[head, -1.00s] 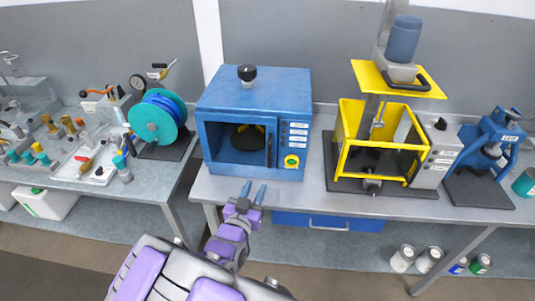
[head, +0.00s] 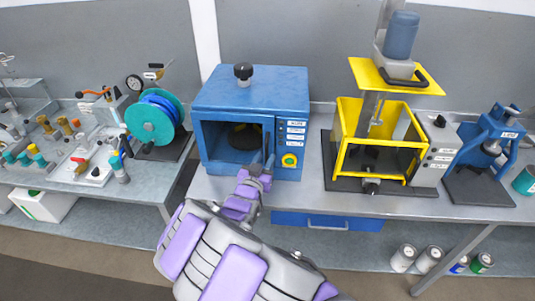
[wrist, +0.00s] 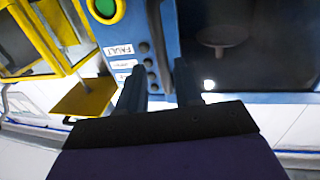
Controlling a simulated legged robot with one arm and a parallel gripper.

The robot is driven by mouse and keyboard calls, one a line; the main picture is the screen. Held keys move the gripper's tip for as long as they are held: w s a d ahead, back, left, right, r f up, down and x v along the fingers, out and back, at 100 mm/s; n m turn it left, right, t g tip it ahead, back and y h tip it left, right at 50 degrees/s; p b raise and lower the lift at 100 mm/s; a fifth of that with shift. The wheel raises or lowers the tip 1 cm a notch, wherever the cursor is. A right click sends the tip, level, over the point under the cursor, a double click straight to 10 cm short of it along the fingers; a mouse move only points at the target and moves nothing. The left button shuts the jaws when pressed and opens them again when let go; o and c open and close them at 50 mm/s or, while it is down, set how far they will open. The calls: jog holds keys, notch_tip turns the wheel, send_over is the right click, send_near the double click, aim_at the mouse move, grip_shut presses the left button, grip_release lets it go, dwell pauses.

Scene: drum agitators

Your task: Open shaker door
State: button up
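The shaker looks like the blue box-shaped machine (head: 253,88) on the bench, with a black knob on top. Its front door window (head: 226,142) is dark and looks shut. A dark upright door handle (head: 267,138) is on the door's right side, beside the labelled panel. My gripper (head: 262,163) is at the handle's lower part, in front of the door. In the wrist view, my gripper's (wrist: 158,88) two dark fingers are apart, one on each side of the handle (wrist: 160,40). I cannot tell whether they touch it.
A yellow-framed machine (head: 341,158) stands to the right, then a blue press (head: 490,148). A teal and blue reel (head: 152,122) is to the left. A blue drawer (head: 290,219) is below the bench. Several cans (head: 430,259) stand under the bench at right.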

aim_at(266, 153)
jog(key=x, duration=0.3)
jog(key=shift+w+a+f, duration=0.1)
jog(key=shift+w+a, duration=0.25)
jog(key=shift+w+d, duration=0.1)
jog(key=shift+d, duration=0.25)
jog(key=shift+a, duration=0.2)
grip_shut()
